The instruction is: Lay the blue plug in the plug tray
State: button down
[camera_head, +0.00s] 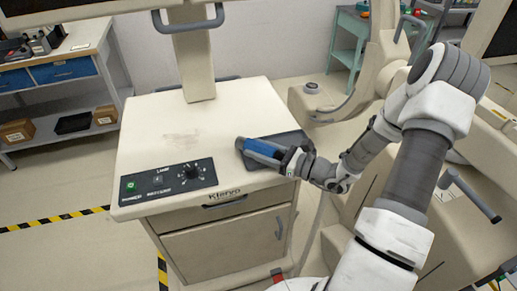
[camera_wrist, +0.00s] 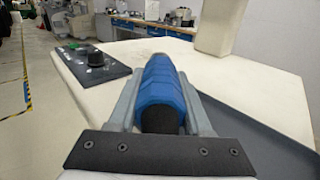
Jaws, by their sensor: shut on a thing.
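My gripper (camera_head: 268,155) is shut on the blue plug (camera_head: 262,147), a ribbed blue body with dark ends. In the wrist view the plug (camera_wrist: 164,84) lies lengthwise between the two grey fingers of my gripper (camera_wrist: 160,75) and points away from the wrist. The plug tray (camera_head: 292,137) is a flat dark grey tray on the cart top. In the head view the plug and gripper cover its left and front part. In the wrist view the tray (camera_wrist: 250,136) lies to the right of the plug and lower. The exact gap between them is hard to tell.
The cream cart (camera_head: 150,120) carries a black control panel (camera_head: 168,183) with a knob at its front left. A column (camera_head: 195,65) rises at the back of the cart. The cart top left of the tray is clear. A shelf bench (camera_head: 110,75) stands far left.

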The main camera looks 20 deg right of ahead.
jog(key=shift+f+b, duration=0.45)
jog(key=shift+f, duration=0.15)
jog(key=shift+c, duration=1.7)
grip_release()
jog(key=shift+r, duration=0.3)
jog(key=shift+r+p, duration=0.5)
jog(key=shift+p, duration=0.1)
jog(key=v, duration=1.2)
jog(key=shift+b, duration=0.4)
jog(key=shift+f, duration=0.1)
